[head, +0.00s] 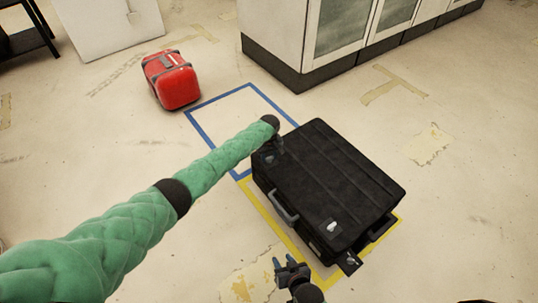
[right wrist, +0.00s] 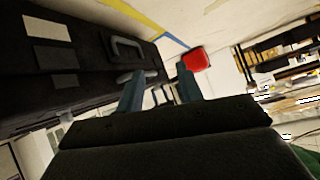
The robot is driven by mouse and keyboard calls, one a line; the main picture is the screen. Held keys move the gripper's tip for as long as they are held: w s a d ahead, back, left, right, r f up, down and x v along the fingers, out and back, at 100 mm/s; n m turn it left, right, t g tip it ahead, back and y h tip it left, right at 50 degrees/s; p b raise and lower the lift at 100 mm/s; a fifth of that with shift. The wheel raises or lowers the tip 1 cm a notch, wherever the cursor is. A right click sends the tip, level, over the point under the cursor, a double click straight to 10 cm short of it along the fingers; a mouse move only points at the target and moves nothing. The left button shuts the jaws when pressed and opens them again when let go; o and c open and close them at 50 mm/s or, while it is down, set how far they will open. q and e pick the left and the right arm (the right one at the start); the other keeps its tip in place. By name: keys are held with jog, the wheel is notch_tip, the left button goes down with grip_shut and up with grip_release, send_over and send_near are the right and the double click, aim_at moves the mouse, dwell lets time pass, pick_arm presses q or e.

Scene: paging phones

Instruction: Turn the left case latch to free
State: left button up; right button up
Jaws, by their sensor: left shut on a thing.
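A large black case (head: 335,175) lies flat on the floor, with a handle (head: 284,207) on its near-left side. My left gripper (head: 277,155) is at the case's far-left top corner, shut on the left case latch, which it mostly hides. I cannot tell how far that latch is turned. The other latch (head: 332,227), small and silvery, shows on the near end of the top. My right gripper (head: 284,261) is open and empty beside the case's near-left side. In the right wrist view its two fingers (right wrist: 160,92) are apart, with the case (right wrist: 75,65) at left.
Yellow tape (head: 283,232) outlines the floor around the case, and a blue tape square (head: 207,128) lies empty behind it. A red case (head: 173,82) stands at the back left. A cabinet (head: 300,75) stands behind. The floor at right is clear.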

pick_arm(q)
jog(key=shift+p, duration=0.3)
jog(key=shift+m, duration=0.3)
jog(key=shift+p, duration=0.4)
pick_arm(e)
jog(key=s+f+g, duration=0.2)
jog(key=s+f, duration=0.3)
jog(key=shift+s+d+g, duration=0.3)
jog(key=shift+s+d, duration=0.1)
pick_arm(q)
jog(key=shift+m+p, duration=0.45)
jog(key=shift+m, duration=0.25)
pick_arm(e)
jog(key=shift+a+r, duration=0.1)
jog(key=shift+r, duration=0.4)
pick_arm(q)
jog(key=m+p, duration=0.1)
jog(key=m, duration=0.2)
jog(key=shift+m, duration=0.4)
jog(key=m+p, duration=0.1)
jog(key=m, duration=0.3)
jog(key=shift+m, duration=0.3)
jog(key=shift+m+p, duration=0.3)
jog(key=shift+m, duration=1.8)
pick_arm(e)
jog(key=shift+w+r, duration=0.1)
jog(key=shift+r, duration=1.25)
